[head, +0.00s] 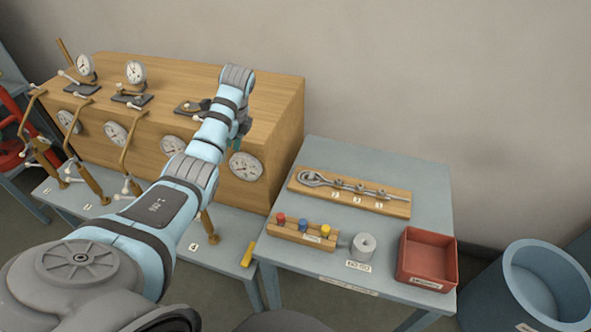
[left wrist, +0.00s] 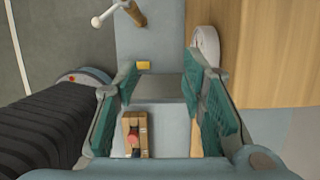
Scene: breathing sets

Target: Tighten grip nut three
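A wooden board (head: 298,186) lies at the back of the right-hand blue-grey table. On it is a metal rope with a looped end at the left and several small grips along it, with number tags in front. The rightmost grip (head: 381,195), over the third tag, appears to be grip three; its nut is too small to make out. My left gripper (head: 241,132) is beside the front of the wooden cabinet, left of the board and away from it. In the left wrist view the left gripper (left wrist: 165,105) has its fingers wide apart with nothing between them. My right gripper is not visible.
The wooden cabinet (head: 280,125) with gauges and brass pipes stands at the left. On the right-hand table are a peg rack (head: 290,236), a grey cylinder (head: 363,246) and a red tray (head: 428,280). A blue bin (head: 530,262) stands at right.

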